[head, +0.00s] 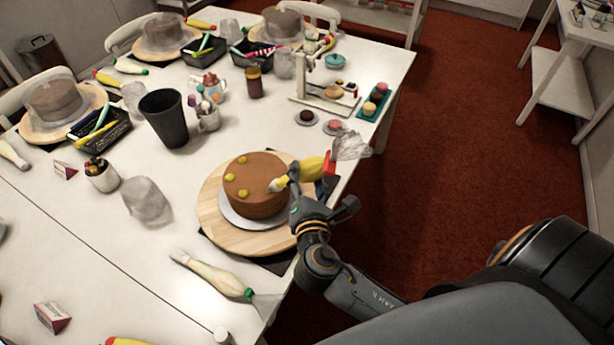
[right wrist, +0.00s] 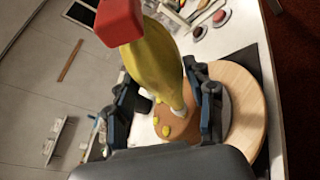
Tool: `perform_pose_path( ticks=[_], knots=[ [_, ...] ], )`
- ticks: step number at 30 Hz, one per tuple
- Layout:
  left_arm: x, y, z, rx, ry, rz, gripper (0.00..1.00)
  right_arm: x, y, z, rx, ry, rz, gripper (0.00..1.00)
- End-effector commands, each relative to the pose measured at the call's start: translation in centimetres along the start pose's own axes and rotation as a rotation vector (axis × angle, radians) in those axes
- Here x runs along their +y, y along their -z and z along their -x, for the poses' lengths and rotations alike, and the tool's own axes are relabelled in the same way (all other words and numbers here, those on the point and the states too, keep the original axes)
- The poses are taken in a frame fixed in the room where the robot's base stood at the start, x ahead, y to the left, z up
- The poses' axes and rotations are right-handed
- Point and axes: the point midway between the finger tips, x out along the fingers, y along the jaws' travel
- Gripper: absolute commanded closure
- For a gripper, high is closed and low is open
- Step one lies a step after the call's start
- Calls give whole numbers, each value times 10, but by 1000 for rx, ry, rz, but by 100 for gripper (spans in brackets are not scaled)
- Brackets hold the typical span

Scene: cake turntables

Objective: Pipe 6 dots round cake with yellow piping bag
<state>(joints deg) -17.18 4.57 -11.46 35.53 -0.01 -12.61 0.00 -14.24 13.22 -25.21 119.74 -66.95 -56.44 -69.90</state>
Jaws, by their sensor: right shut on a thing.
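The brown cake (head: 262,200) sits on a silver board on a round wooden turntable (head: 215,222). Three yellow dots show on its top, towards the left and back edge in the head view. My right gripper (head: 293,181) is shut on the yellow piping bag (head: 311,171) at the cake's right side. The bag is tilted, with its pale nozzle low over the right part of the cake top; I cannot tell if it touches. A red clip (head: 328,165) is at its upper end. In the right wrist view the bag (right wrist: 158,62) partly hides the cake (right wrist: 172,126). My left gripper is not in view.
A cream piping bag with a green clip (head: 215,276) lies in front of the turntable. A dark tumbler (head: 165,118) and a clear crumpled thing (head: 146,201) stand to the left. A small stand (head: 305,85) and macarons are behind. The table's right edge is close.

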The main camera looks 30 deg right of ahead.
Motion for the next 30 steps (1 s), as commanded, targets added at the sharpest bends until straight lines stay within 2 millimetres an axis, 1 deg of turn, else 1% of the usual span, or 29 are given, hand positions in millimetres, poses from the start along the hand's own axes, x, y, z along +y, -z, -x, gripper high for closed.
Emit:
perform_pose_path(
  ticks=[30],
  knots=[
    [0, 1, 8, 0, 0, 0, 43, 4, -4, 1, -1, -1, 0, 79]
  ],
)
